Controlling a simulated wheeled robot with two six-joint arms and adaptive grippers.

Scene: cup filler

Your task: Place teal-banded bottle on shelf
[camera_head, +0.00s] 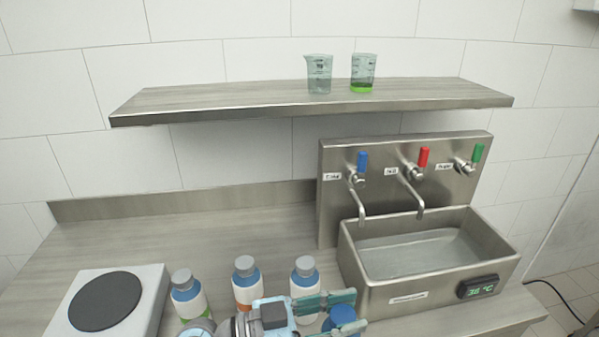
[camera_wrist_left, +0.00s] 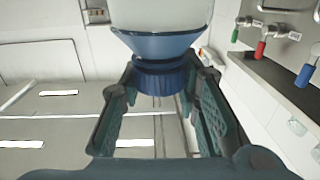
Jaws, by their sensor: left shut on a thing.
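The shelf (camera_head: 210,97) is a long wood-grain board with a metal edge on the back wall; its left part is bare. My left gripper (camera_head: 357,311) is at the bottom of the head view, shut on a blue-topped bottle (camera_head: 341,315) beside the sink. In the left wrist view, which looks upside down, this bottle (camera_wrist_left: 160,80) has a ribbed blue cap and pale body between the fingers. No band shows on it. Three grey-capped bottles stand on the counter: one with green low down (camera_head: 188,293), one with orange (camera_head: 245,284), one (camera_head: 306,274) partly hidden by my gripper.
A clear beaker (camera_head: 319,75) and a beaker with green liquid (camera_head: 363,72) stand right of centre on the shelf. Below are three taps (camera_head: 415,170) and a water-filled sink (camera_head: 420,297). A hotplate (camera_head: 106,303) sits at left. The counter behind the bottles is clear.

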